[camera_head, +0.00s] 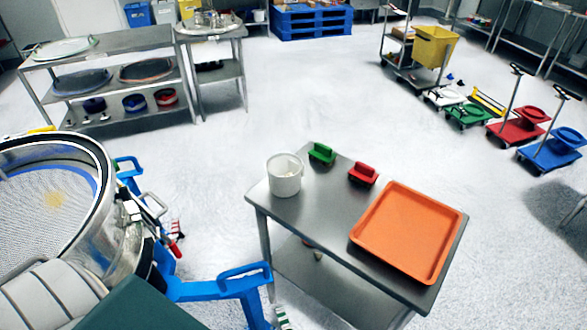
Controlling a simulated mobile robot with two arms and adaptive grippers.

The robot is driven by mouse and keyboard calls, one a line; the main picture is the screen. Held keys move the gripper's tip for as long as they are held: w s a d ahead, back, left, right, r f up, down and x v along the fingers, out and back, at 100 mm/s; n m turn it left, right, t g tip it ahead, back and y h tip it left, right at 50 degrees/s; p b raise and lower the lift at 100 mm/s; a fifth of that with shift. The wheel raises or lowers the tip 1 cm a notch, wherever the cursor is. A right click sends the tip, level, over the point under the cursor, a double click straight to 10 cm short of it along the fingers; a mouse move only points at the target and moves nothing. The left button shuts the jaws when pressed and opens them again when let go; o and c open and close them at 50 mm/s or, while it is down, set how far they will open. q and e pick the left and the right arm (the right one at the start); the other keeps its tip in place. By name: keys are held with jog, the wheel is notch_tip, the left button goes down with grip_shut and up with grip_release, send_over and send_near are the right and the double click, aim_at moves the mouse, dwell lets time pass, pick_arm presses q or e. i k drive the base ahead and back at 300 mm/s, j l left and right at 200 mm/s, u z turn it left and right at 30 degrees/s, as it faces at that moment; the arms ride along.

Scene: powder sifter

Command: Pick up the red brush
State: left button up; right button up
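A red brush (363,174) lies on a small steel table (310,208), near its far edge. It sits between a green brush (322,153) to its left and an orange tray (408,231) to its right and nearer. The red brush appears to rest on the table surface, with a raised handle on top. Nothing touches it that I can see. Neither of my grippers shows in the head view.
A white bucket (285,176) stands on the table's left side. A large round sifter (100,215) with blue frame parts (225,287) fills the lower left. Steel shelves (110,43) stand at back left, wheeled dollies (520,128) at right. Open floor lies beyond the table.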

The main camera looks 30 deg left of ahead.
aim_at(363, 174)
jog(key=u, duration=2.05)
jog(key=z, duration=1.65)
jog(key=i+z, duration=0.15)
jog(key=z, duration=0.2)
jog(key=i+j+z, duration=0.15)
jog(key=z, duration=0.2)
